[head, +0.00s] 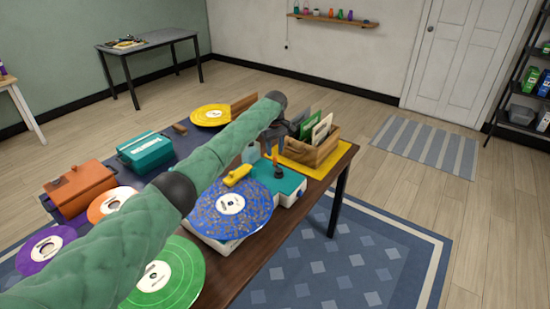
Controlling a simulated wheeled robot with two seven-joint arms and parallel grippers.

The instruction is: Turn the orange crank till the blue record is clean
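The blue record (222,222) lies flat on a white and teal cleaning machine (291,184) on the table. Its surface is speckled with orange-brown dirt around a white label. The orange crank (277,160) stands upright on the teal top, with a dark base. A yellow piece (237,175) sits over the record's far edge. My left arm crosses the picture from the lower left. My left gripper (283,133) is dark, just above the crank in the picture; its fingers are too small and dark to tell whether they touch it. My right gripper is not in view.
A wooden crate of sleeves (309,152) stands on a yellow mat behind the machine. Green (180,275), purple (42,250), orange and yellow (210,115) records, a brown case (78,188) and a teal box (146,152) fill the left side. Open floor lies right of the table.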

